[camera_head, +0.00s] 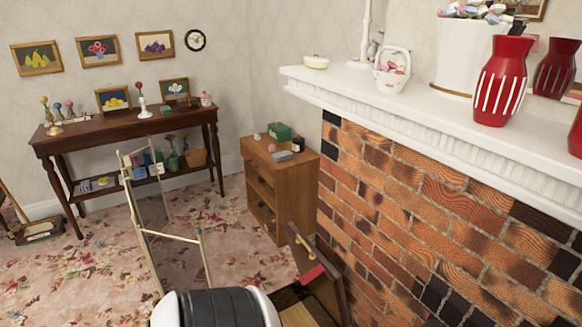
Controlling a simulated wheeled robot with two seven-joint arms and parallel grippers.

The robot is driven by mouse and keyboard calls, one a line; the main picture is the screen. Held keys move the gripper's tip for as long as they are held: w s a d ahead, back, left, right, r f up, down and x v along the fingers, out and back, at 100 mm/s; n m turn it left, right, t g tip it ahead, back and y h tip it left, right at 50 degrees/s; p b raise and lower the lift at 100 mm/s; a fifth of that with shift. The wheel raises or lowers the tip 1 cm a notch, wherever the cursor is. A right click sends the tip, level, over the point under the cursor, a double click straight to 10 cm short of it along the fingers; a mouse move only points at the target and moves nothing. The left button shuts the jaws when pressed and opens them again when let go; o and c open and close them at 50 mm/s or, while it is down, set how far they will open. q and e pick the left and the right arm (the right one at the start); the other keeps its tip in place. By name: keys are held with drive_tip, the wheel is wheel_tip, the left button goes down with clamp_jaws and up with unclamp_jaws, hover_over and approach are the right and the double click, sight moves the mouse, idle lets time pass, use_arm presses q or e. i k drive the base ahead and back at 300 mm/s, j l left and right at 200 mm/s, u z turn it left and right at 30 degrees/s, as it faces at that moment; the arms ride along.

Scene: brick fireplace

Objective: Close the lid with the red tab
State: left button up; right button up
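A brown wooden lid (326,288) stands raised and tilted at the bottom middle, close to the brick fireplace. A small red tab (313,273) shows on its near face. Below it is part of an open wooden box (297,316), cut off by the lower picture edge and partly hidden by a black and white part of my own body. Neither of my grippers is in view, so whether they are open or shut does not show.
The brick fireplace (430,215) closes off the right side, under a white mantel (440,122) with red vases. A small wooden drawer cabinet (290,190) stands behind the lid. A thin-framed stand (170,225) is at left. Floral carpet (85,270) is open at lower left.

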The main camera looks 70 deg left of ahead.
sight(321, 278)
drive_tip(key=u, duration=1.95)
drive_tip(key=j, duration=0.2)
drive_tip(key=z, duration=0.05)
